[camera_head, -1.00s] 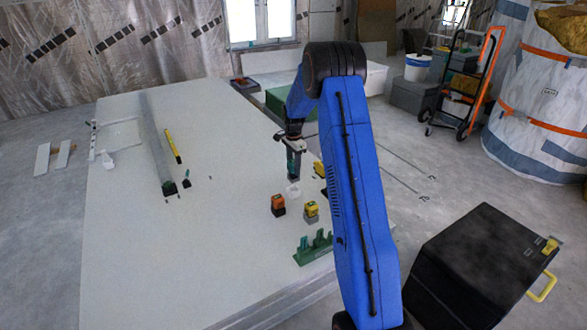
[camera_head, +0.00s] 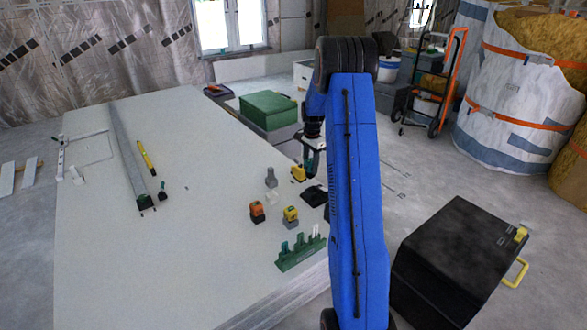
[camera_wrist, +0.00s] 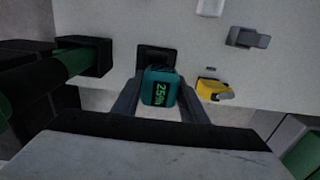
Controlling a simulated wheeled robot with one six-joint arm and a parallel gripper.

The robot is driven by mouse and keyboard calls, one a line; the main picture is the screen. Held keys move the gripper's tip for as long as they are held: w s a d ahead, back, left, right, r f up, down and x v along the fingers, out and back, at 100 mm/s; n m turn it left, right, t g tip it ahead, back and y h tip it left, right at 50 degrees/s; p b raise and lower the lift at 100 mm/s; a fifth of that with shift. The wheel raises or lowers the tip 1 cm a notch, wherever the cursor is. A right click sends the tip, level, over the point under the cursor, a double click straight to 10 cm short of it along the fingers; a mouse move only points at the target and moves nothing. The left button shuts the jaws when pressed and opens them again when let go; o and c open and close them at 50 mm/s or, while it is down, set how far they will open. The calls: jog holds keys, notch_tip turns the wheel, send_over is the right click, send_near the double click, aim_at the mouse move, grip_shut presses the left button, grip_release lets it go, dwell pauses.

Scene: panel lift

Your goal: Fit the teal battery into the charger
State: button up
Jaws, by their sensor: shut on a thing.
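My gripper (camera_wrist: 160,98) is shut on the teal battery (camera_wrist: 158,88), which has a green "25%" display facing the wrist camera. In the head view my gripper (camera_head: 312,160) hangs above the right edge of the table, partly beside my blue arm. A black socket-like block, apparently the charger (camera_wrist: 153,54), lies just beyond the battery in the wrist view. The battery overlaps its near edge there; I cannot tell whether they touch. In the head view a black shape (camera_head: 314,196) lies below the gripper, partly hidden by my arm.
A yellow item (camera_wrist: 213,89) and a grey block (camera_wrist: 248,38) lie to the right in the wrist view. A dark green and black object (camera_wrist: 85,56) stands close at left. Orange (camera_head: 257,210) and yellow (camera_head: 291,214) blocks and a green rack (camera_head: 300,252) stand nearer.

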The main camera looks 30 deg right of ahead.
aim_at(313, 177)
jog(key=shift+s+d+r, duration=0.1)
jog(key=shift+s+d, duration=0.4)
jog(key=shift+d, duration=0.05)
jog(key=shift+f, duration=3.15)
jog(key=shift+f, duration=2.35)
jog(key=o, duration=1.3)
jog(key=shift+c, duration=0.2)
notch_tip(313, 177, up, 17)
jog(key=shift+r, duration=0.15)
